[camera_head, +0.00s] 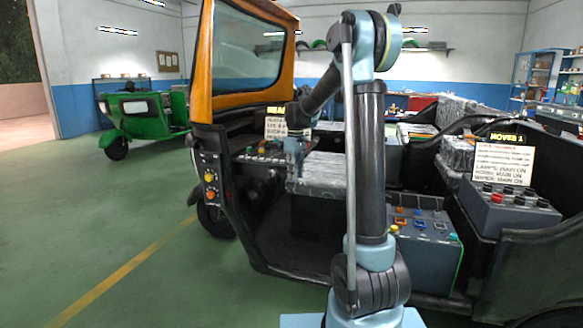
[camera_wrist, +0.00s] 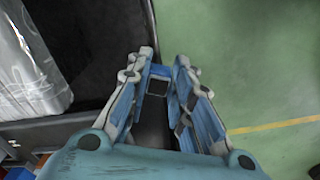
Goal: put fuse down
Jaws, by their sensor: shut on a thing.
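My gripper (camera_wrist: 163,62) is shut on a small blue piece with a dark square face, which I take to be the fuse (camera_wrist: 158,80). It sits between the two fingertips, over the dark edge of the rickshaw and the green floor. In the head view my gripper (camera_head: 293,152) hangs at the cab's front, by the plastic-wrapped seat (camera_head: 325,170); the fuse cannot be made out there. A grey box (camera_head: 420,240) with blue and orange blocks on top stands right of my arm.
The orange-framed rickshaw (camera_head: 203,70) has a dash with coloured knobs (camera_head: 262,152) and a side panel with buttons (camera_head: 210,180). A control box (camera_head: 510,212) with a sign stands at the right. A green rickshaw (camera_head: 140,122) is at the back left. Floor at the left is clear.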

